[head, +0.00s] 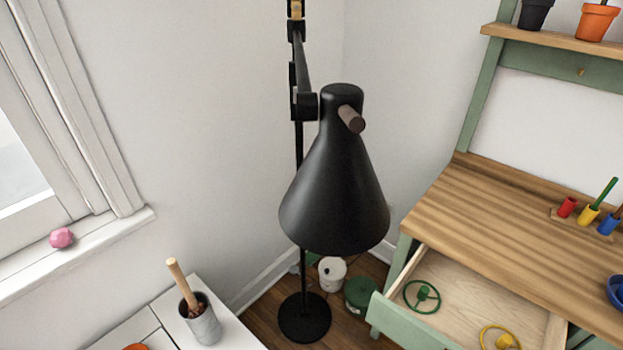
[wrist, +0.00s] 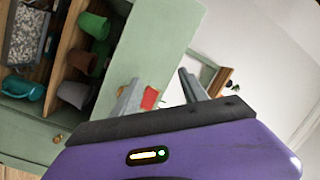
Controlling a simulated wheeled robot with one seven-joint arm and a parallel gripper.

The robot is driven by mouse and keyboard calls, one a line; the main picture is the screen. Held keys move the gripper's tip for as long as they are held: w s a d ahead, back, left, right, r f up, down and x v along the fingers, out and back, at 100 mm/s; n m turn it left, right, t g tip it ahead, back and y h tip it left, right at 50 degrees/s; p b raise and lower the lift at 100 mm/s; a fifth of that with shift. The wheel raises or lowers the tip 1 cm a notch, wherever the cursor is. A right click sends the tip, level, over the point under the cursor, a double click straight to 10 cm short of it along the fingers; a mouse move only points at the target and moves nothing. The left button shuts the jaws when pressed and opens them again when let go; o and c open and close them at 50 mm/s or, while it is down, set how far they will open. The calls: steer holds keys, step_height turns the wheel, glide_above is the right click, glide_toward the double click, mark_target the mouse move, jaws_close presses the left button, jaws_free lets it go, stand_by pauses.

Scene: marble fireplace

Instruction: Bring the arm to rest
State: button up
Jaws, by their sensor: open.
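My gripper (wrist: 160,88) shows only in the wrist view, at the middle of the picture. Its two grey fingers stand apart, with nothing visibly held between them. A small red patch shows beside the left finger; I cannot tell what it belongs to. A pale green cabinet (wrist: 160,45) lies beyond the fingers, tilted in this view. The arm and gripper are out of the head view.
A black floor lamp (head: 335,190) stands mid-picture in the head view. At right, a green desk (head: 500,205) has an open drawer (head: 460,295) with green and yellow items. A grey cup (head: 203,325) stands lower left. In the wrist view, shelves (wrist: 65,65) hold several cups.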

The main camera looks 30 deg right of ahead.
steer(key=s+a+r+n+t+y, duration=0.1)
steer(key=s+a+r+n+y, duration=0.2)
steer(key=r+n+y, duration=0.2)
steer(key=s+a+r+n+t+y+p, duration=0.1)
steer(key=s+a+r+n+y, duration=0.2)
steer(key=r+n, duration=0.6)
steer(key=s+a+r+n+t+y+p, duration=0.1)
steer(key=s+a+r+n+t+y, duration=0.1)
steer(key=s+a+r+n+y, duration=0.2)
step_height(320, 180, up, 3)
steer(key=n+y, duration=0.2)
steer(key=shift+s+n+y, duration=0.4)
stand_by(0.9)
